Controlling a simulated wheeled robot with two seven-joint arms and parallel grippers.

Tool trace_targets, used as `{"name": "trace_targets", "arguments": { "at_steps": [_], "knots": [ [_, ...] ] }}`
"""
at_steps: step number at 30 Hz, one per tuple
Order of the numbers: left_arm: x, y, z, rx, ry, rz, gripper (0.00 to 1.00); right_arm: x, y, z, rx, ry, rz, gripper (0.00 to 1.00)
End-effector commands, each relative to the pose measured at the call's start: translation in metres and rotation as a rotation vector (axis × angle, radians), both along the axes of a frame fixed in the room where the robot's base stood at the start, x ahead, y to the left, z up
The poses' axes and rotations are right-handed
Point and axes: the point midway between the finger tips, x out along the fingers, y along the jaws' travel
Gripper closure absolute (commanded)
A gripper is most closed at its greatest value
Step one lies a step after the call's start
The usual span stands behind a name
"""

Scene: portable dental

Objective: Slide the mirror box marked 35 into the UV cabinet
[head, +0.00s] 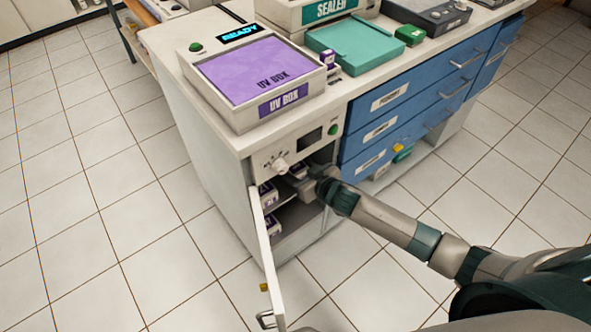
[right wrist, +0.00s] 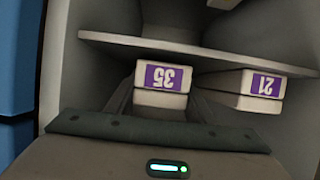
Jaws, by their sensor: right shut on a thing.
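The mirror box marked 35 (right wrist: 162,82) is white with a purple label, which reads upside down in the right wrist view. My right gripper (right wrist: 160,103) is shut on it, one finger on each side. In the head view my right gripper (head: 308,186) reaches inside the open cabinet (head: 256,165) under the counter. A purple-labelled box (head: 298,170) shows just behind the gripper there; its number is too small to read. My left gripper is out of view.
More purple-labelled boxes (head: 271,226) are inside on the left. The cabinet door (head: 265,262) stands open. Blue drawers (head: 388,128) are to the right. A UV box (head: 250,75) sits on top.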

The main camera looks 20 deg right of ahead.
Motion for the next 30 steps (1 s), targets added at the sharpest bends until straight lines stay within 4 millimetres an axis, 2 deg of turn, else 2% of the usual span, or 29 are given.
{"name": "trace_targets", "arguments": {
  "at_steps": [12,13,15,16,30],
  "knots": [
    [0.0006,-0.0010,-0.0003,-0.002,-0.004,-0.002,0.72,0.0003,0.0003,-0.0028,0.001,-0.002,0.001,1.00],
    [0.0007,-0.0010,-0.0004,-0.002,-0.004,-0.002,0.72,0.0002,0.0003,-0.0027,0.001,-0.002,0.001,0.49],
    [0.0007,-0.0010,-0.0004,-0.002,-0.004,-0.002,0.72,0.0001,0.0003,-0.0029,0.001,-0.002,0.001,0.33],
    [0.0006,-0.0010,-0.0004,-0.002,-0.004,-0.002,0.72,0.0001,0.0002,-0.0030,0.001,-0.002,0.001,0.30],
    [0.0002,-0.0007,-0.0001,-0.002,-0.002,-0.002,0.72,-0.0065,-0.0023,-0.0023,-0.001,0.002,0.000,0.30]
  ]
}}
